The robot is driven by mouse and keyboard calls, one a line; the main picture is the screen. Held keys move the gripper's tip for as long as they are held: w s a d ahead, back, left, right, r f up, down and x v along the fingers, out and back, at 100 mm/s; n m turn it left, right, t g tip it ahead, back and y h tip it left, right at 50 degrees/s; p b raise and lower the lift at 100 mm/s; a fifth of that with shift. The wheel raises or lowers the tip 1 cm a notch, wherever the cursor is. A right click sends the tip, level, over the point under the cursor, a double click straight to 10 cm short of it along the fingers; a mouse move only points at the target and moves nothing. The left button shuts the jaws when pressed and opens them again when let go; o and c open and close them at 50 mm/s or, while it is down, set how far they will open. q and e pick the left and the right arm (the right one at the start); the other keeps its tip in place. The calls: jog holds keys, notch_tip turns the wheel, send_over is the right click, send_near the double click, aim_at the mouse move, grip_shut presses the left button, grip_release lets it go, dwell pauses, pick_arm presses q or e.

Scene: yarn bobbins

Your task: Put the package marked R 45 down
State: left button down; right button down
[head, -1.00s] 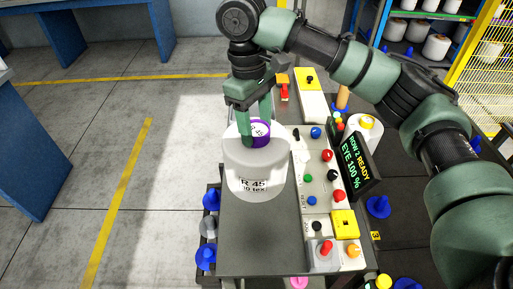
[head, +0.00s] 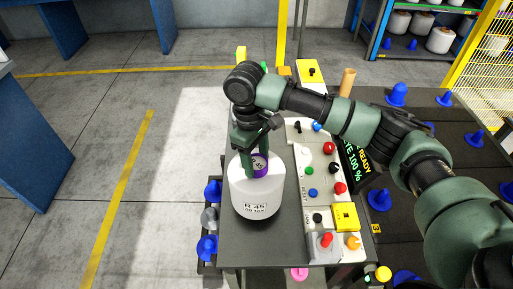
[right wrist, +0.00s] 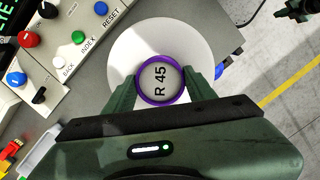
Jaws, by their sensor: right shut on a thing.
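The package marked R 45 (head: 256,197) is a white yarn bobbin with a printed label and a purple-rimmed top. In the head view it is upright over the left part of the dark grey table top (head: 262,245). Whether its base touches the top I cannot tell. My right gripper (head: 255,170) is shut on its purple top from above. In the right wrist view the fingers (right wrist: 161,88) close on both sides of the purple ring, and the white bobbin body (right wrist: 185,40) shows behind it.
A control panel (head: 322,172) with several coloured knobs and buttons stands close on the right, with a display (head: 357,165) behind it. Blue cones (head: 207,247) hang at the table's left side. The table's front part is clear.

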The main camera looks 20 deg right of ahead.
jog(key=shift+f, duration=2.1)
jog(key=c, duration=0.5)
grip_release()
jog(key=shift+f, duration=0.15)
jog(key=shift+s, duration=0.1)
jog(key=r, duration=0.4)
jog(key=r+b, duration=0.1)
jog(key=r, duration=0.3)
jog(key=w+a+r, duration=0.1)
jog(key=r, duration=0.3)
jog(key=shift+w+r, duration=0.1)
